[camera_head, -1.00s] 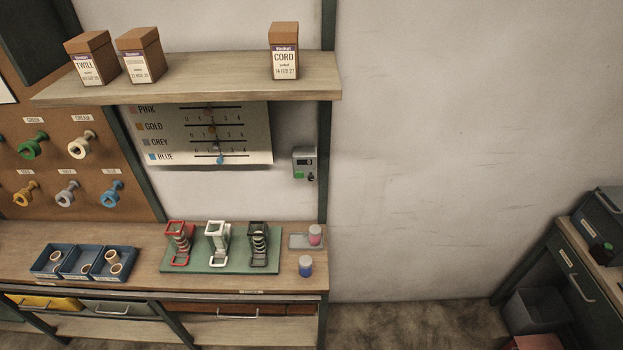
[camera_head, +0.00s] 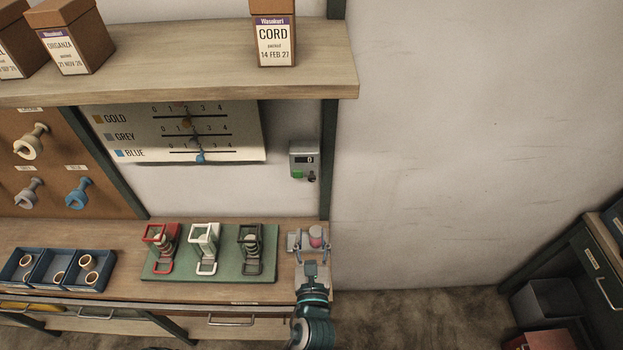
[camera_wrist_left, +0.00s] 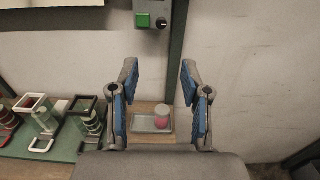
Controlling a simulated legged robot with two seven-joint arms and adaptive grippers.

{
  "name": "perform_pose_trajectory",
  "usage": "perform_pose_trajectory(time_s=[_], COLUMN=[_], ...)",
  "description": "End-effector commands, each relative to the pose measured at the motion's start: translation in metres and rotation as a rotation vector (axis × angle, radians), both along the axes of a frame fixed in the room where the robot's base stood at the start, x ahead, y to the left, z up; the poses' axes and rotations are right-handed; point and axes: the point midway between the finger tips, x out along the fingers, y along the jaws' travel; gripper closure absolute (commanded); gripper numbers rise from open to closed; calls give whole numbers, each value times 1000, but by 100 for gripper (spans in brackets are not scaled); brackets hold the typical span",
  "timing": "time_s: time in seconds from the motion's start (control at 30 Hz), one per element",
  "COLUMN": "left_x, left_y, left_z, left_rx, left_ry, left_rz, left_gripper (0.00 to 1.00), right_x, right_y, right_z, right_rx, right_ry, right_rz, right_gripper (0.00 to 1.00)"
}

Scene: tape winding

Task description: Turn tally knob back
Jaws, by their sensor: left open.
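The tally counter (camera_head: 304,160) is a small grey box fixed to the green post below the shelf. It has a dark display, a green button and a small dark knob (camera_head: 312,178) at its lower right. In the left wrist view the counter (camera_wrist_left: 152,8) is cut off at the top, with the knob (camera_wrist_left: 161,22) beside the green button. My left gripper (camera_head: 309,240) is open and empty, below the counter and apart from it, over the bench's right end. Its fingers (camera_wrist_left: 159,80) stand wide apart in the wrist view. My right gripper is out of view.
Red, white and black winders stand on a green mat (camera_head: 160,271) to the left. The shelf (camera_head: 200,75) juts out above the counter. Bare wall (camera_head: 430,140) lies to the right.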

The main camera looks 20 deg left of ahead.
Motion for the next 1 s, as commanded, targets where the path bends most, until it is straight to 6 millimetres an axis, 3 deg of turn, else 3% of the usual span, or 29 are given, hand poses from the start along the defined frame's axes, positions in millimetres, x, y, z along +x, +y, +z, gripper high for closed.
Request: perform_pose_trajectory(time_s=[0.27,0.6,0.8,1.0], left_x=[53,129,155,164], left_y=[15,37,43,46], left_z=[1,-1,-1,-2], left_rx=[1,-1,-2,-2], left_ry=[-2,1,0,1], left_rz=[1,-2,-3,-4], left_gripper=[53,53,53,53], right_x=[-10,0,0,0], right_y=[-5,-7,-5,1], right_z=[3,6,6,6], right_rx=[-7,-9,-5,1], right_ry=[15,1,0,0], right_rz=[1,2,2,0], right_gripper=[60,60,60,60])
